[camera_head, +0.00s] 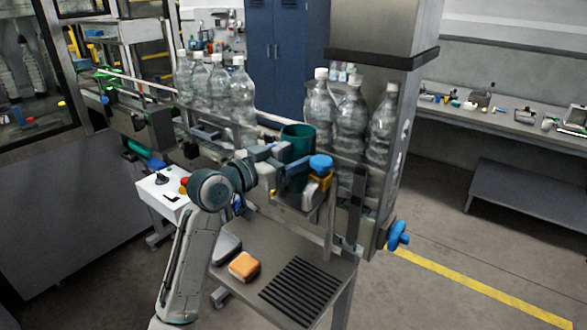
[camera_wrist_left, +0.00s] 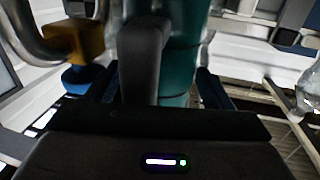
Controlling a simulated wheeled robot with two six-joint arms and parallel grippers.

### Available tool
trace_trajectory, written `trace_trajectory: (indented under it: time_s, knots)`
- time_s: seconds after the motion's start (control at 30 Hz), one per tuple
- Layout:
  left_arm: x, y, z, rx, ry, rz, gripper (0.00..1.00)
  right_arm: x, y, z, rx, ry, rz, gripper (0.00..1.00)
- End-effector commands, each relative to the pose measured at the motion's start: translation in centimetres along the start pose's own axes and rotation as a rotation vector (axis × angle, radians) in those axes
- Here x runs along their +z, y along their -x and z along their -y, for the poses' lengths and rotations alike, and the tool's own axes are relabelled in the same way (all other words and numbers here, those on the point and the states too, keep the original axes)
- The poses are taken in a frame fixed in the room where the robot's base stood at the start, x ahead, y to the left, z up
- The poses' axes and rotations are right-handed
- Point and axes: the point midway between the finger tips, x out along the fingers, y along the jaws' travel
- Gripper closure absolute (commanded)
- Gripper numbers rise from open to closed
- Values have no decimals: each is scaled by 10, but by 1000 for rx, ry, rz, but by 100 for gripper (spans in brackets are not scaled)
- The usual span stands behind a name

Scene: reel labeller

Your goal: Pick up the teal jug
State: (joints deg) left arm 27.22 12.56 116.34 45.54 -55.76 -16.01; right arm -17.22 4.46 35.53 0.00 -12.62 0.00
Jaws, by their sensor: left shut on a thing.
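The teal jug (camera_head: 298,131) is an open-topped dark teal vessel in the middle of the head view, in front of the bottle line. It looks upright. My left gripper (camera_head: 283,160) is at its side and shut on it. In the left wrist view, the jug (camera_wrist_left: 181,72) fills the space between the fingers of my left gripper (camera_wrist_left: 160,92), with a dark upright bar beside it that looks like its handle. The jug's base is hidden in the head view, so I cannot tell whether it touches anything. My right gripper is out of view.
A steel side table (camera_head: 246,292) below carries an orange sponge (camera_head: 243,266) and a black ribbed mat (camera_head: 300,290). Clear bottles (camera_head: 352,115) stand close behind the jug. A blue knob (camera_head: 320,163) and metal bars are close by on the right.

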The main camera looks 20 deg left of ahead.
Motion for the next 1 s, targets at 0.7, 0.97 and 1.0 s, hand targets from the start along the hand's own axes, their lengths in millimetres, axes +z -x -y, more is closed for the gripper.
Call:
trace_trajectory:
  time_s: [0.7, 0.97, 1.0]
  knots:
    - [-8, 119, 3, 0, -6, 3, 52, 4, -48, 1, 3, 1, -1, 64]
    - [-11, 138, 5, -2, -4, 1, 52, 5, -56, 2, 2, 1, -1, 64]
    - [-11, 139, 5, -1, -2, 0, 52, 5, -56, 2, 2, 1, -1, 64]
